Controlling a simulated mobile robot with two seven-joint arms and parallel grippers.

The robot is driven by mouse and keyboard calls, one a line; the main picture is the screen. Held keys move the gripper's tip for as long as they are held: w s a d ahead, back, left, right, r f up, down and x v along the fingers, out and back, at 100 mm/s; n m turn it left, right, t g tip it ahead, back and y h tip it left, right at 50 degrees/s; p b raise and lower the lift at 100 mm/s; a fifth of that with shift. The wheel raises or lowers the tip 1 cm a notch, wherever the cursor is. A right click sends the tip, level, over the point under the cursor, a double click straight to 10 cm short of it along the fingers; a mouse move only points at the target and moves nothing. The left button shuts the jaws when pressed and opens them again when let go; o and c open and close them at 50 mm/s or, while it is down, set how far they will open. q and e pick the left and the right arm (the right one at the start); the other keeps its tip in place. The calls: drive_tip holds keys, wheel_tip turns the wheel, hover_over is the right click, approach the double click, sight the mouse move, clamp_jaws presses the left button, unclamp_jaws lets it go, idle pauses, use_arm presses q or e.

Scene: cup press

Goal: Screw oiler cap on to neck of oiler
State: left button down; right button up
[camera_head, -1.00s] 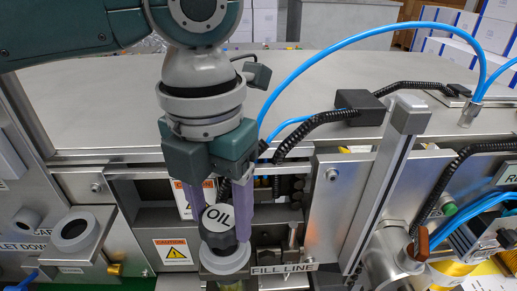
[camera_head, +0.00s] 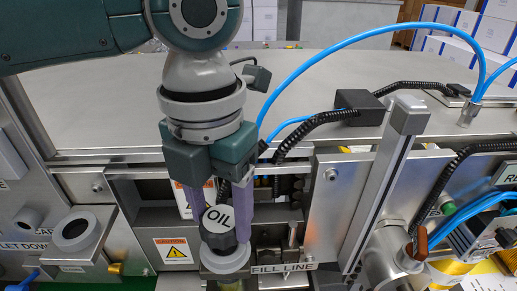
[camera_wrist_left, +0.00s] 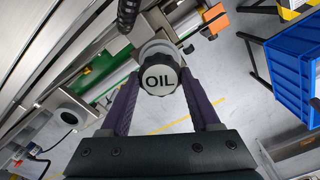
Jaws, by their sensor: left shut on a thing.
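The oiler cap (camera_head: 219,221) is dark with a round white top marked "OIL". My left gripper (camera_head: 224,228) reaches down from above with its purple fingers shut on the cap's sides. In the left wrist view the cap (camera_wrist_left: 160,78) sits between the two fingertips (camera_wrist_left: 160,85). My right gripper is not in view.
A steel post (camera_head: 385,185) and blue hoses (camera_head: 360,40) stand to the right. A grey ring-topped fitting (camera_head: 75,232) is at the left. The flat machine top (camera_head: 330,75) behind is mostly clear. A "FILL LINE" label (camera_head: 283,268) is beside the oiler.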

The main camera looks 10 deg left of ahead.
sight(221, 219)
use_arm(q)
drive_tip(key=shift+f+b, duration=0.8)
drive_tip(key=shift+f, duration=0.4)
drive_tip(key=shift+c, duration=0.2)
unclamp_jaws()
drive_tip(key=shift+r, duration=0.1)
wheel_tip(221, 219, up, 9)
drive_tip(key=b, duration=0.2)
drive_tip(key=shift+b, duration=0.35)
drive_tip(key=shift+r, duration=0.45)
drive_tip(key=shift+f, duration=0.1)
